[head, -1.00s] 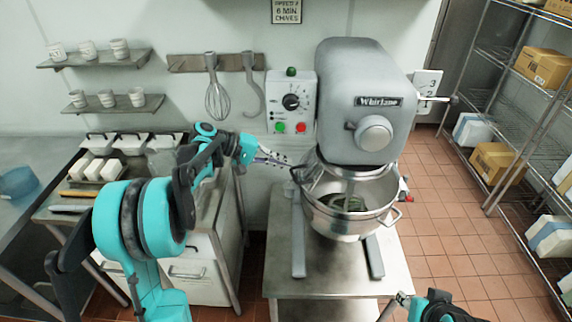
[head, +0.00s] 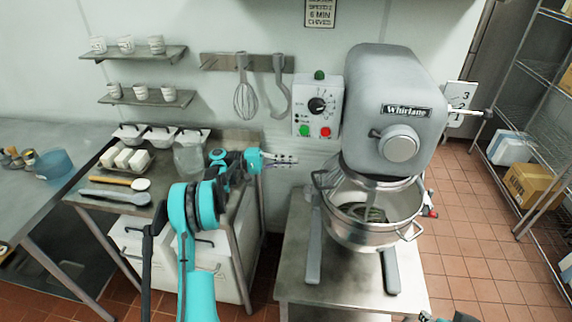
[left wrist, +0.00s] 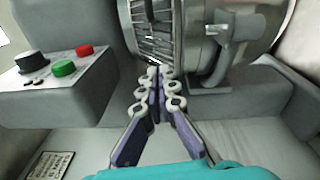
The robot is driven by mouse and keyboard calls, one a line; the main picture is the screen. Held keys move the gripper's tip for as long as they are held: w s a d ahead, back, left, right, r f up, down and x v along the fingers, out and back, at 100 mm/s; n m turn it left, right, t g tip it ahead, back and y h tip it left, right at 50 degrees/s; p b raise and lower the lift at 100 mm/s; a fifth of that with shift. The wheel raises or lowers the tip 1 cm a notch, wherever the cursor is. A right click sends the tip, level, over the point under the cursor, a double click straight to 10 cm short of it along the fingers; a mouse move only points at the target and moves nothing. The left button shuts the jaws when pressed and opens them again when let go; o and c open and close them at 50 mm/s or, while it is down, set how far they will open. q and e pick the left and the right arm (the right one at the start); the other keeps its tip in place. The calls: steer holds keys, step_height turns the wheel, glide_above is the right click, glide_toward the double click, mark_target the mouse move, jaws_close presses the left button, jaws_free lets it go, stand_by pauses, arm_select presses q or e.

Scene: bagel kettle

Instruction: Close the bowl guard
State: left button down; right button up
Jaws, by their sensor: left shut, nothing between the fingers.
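The mixer (head: 392,110) stands on a metal table with its steel bowl (head: 372,228) under the head. The bowl guard shows in the left wrist view as a curved row of metal wires (left wrist: 153,38) beside a rounded metal body. In the head view the guard is hard to tell from the bowl rim, so I cannot tell how far it is closed. My left gripper (head: 292,161) is shut and empty, left of the bowl. In the left wrist view its fingertips (left wrist: 158,75) are just below the wires; contact is unclear. My right gripper (head: 426,316) barely shows at the bottom edge.
A control box (head: 318,105) with a knob and green and red buttons is on the wall behind. A whisk (head: 245,98) hangs left of it. A side counter (head: 105,205) with tubs stands left. A wire shelf (head: 535,68) stands right, with open floor between.

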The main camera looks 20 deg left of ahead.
mark_target(328, 169)
arm_select(q)
steer(key=d, duration=0.2)
steer(key=d+b, duration=0.1)
steer(key=d, duration=0.1)
steer(key=d+b, duration=0.1)
steer(key=d, duration=0.2)
steer(key=shift+s+r, duration=0.3)
steer(key=shift+s, duration=0.05)
steer(key=shift+s+d, duration=0.25)
steer(key=shift+d, duration=0.05)
